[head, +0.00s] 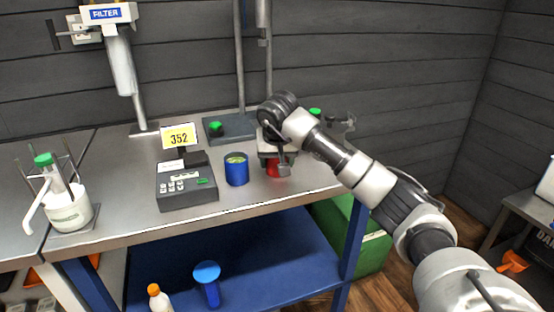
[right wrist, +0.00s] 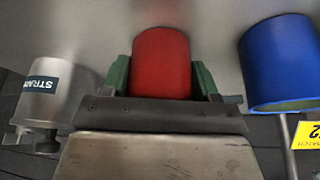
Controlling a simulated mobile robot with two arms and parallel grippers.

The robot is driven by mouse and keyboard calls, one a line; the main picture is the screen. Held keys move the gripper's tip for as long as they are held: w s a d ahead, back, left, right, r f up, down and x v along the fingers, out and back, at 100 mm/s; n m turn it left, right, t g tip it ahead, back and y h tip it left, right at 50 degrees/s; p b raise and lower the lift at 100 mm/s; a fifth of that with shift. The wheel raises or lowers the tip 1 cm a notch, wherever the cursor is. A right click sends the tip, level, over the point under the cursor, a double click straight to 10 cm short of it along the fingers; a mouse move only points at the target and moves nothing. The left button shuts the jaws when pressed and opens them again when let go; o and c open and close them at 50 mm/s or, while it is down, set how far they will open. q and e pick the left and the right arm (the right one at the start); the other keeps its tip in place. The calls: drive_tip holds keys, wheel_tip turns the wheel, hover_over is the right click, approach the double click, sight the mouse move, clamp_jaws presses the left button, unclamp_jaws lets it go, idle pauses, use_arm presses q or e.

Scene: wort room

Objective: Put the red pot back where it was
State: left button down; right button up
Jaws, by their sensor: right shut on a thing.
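The red pot (head: 273,168) is at the right part of the steel bench, mostly hidden behind my right gripper (head: 277,160) in the head view. In the right wrist view the red pot (right wrist: 161,62) sits between the green fingers of my right gripper (right wrist: 161,80), which is shut on it. I cannot tell whether its base touches the bench. The blue pot (head: 236,170) stands on the bench just left of it and apart from it. The blue pot also shows in the right wrist view (right wrist: 280,62). My left gripper is not in view.
A metal strainer vessel (right wrist: 40,95) is near the pot in the right wrist view. A grey stand base (head: 230,130) is behind. The bench's front strip is clear.

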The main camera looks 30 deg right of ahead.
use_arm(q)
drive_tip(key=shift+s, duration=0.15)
use_arm(e)
drive_tip(key=o, duration=1)
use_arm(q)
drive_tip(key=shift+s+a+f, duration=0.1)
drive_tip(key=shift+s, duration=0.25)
use_arm(e)
drive_tip(key=v, duration=0.4)
drive_tip(key=shift+a+r, duration=0.1)
drive_tip(key=shift+r, duration=0.25)
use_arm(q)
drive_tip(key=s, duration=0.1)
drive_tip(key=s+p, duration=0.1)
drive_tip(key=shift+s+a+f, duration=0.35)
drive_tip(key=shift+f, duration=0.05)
use_arm(e)
drive_tip(key=v, duration=0.7)
drive_tip(key=shift+s+r, duration=0.2)
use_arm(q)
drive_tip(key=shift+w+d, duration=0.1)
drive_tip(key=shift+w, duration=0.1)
